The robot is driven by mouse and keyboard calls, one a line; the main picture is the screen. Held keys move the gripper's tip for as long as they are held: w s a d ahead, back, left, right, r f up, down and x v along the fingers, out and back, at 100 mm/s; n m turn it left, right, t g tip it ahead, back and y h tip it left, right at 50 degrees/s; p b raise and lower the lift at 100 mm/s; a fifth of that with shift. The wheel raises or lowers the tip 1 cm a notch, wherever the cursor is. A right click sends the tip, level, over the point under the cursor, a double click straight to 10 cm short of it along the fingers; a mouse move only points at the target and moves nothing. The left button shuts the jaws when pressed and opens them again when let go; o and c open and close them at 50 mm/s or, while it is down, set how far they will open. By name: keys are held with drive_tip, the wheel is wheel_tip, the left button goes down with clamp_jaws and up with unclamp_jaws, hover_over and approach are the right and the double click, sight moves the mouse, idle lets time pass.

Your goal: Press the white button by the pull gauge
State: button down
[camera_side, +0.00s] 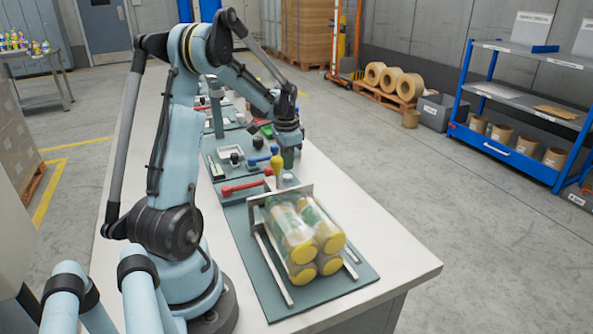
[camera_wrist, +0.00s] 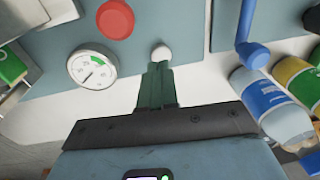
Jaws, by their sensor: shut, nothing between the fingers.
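The white button (camera_wrist: 161,53) is a small round knob on a grey-green panel in the wrist view. The pull gauge (camera_wrist: 92,68), a round white dial with a green arc and a needle, sits to its left. My gripper (camera_wrist: 158,66) has its green fingers shut together and empty, with the tips right at the lower edge of the button in the picture. I cannot tell whether they touch it. In the side view my gripper (camera_side: 287,158) points down over the bench's far half. I cannot make out the button or gauge there.
A red button (camera_wrist: 115,18) is up and left of the white one. A blue lever (camera_wrist: 246,30) and bottles with coloured labels (camera_wrist: 272,98) lie to the right. In the side view, yellow-capped bottles (camera_side: 300,240) lie in a rack nearer the camera, beside a red-handled lever (camera_side: 243,187).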

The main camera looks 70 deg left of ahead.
wheel_tip(320, 180, up, 10)
drive_tip(key=d, duration=0.1)
drive_tip(key=shift+s, duration=0.25)
drive_tip(key=shift+d, duration=0.1)
idle(0.4)
drive_tip(key=w+d+r+t, duration=0.2)
drive_tip(key=d+t, duration=0.1)
drive_tip(key=d, duration=1.3)
drive_tip(key=s+d+f+t, duration=0.1)
drive_tip(key=d, duration=0.4)
drive_tip(key=s+d+f+t, duration=0.1)
drive_tip(key=d, duration=0.4)
drive_tip(key=s+d+f+t+h, duration=0.1)
drive_tip(key=s+d, duration=0.1)
drive_tip(key=d, duration=0.3)
drive_tip(key=shift+s+t, duration=0.1)
drive_tip(key=shift+t, duration=0.2)
